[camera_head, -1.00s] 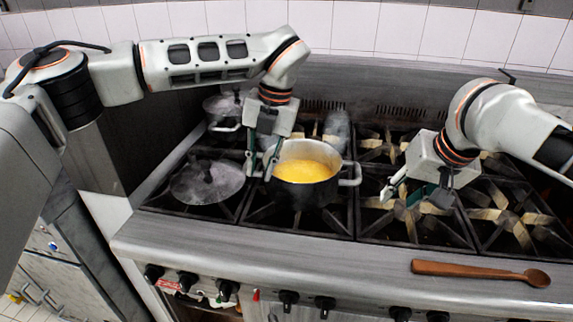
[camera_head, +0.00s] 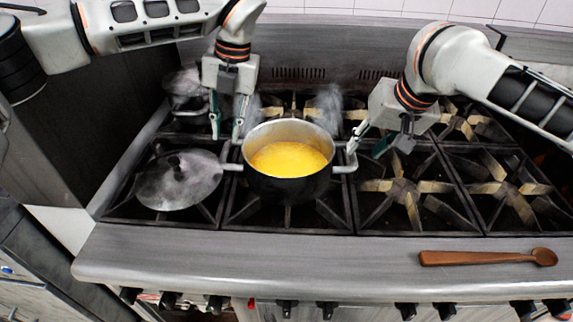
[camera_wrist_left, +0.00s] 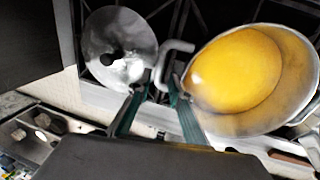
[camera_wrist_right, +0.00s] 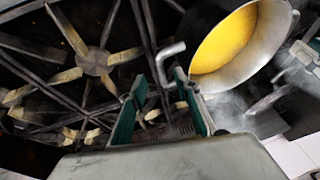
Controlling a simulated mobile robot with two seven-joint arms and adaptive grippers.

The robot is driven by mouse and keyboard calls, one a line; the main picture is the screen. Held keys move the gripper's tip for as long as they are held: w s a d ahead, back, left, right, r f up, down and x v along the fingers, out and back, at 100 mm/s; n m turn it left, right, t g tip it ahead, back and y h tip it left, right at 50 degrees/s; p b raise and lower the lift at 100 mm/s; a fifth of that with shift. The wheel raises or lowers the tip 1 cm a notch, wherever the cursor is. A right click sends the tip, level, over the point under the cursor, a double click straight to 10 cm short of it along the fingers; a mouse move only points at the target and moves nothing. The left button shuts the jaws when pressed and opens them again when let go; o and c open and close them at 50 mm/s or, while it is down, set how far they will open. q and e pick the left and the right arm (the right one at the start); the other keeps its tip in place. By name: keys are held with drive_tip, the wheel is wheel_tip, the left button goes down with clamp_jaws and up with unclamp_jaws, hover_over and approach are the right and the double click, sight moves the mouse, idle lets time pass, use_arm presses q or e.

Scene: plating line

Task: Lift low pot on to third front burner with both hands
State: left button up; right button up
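The low pot (camera_head: 270,187), dark outside with yellow contents, stands upright on the second front burner. Its loop handles point left and right. My left gripper (camera_head: 226,136) is open above the left handle (camera_head: 232,167); in the left wrist view that handle (camera_wrist_left: 172,50) lies just beyond the fingertips, not clasped. My right gripper (camera_head: 366,152) is open beside the right handle (camera_head: 347,164); in the right wrist view the handle (camera_wrist_right: 167,52) lies just past the open fingertips, not clasped. The third front burner (camera_head: 404,190) is bare, and shows in the right wrist view (camera_wrist_right: 95,62).
A metal lid (camera_head: 180,180) lies on the first front burner. A steaming pot (camera_head: 187,90) stands at the back left. A wooden spoon (camera_head: 487,257) lies on the front ledge. The fourth front burner (camera_head: 507,197) is clear.

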sight(224, 152)
use_arm(q)
drive_tip(key=shift+f, duration=0.1)
use_arm(e)
drive_tip(key=shift+f, duration=0.1)
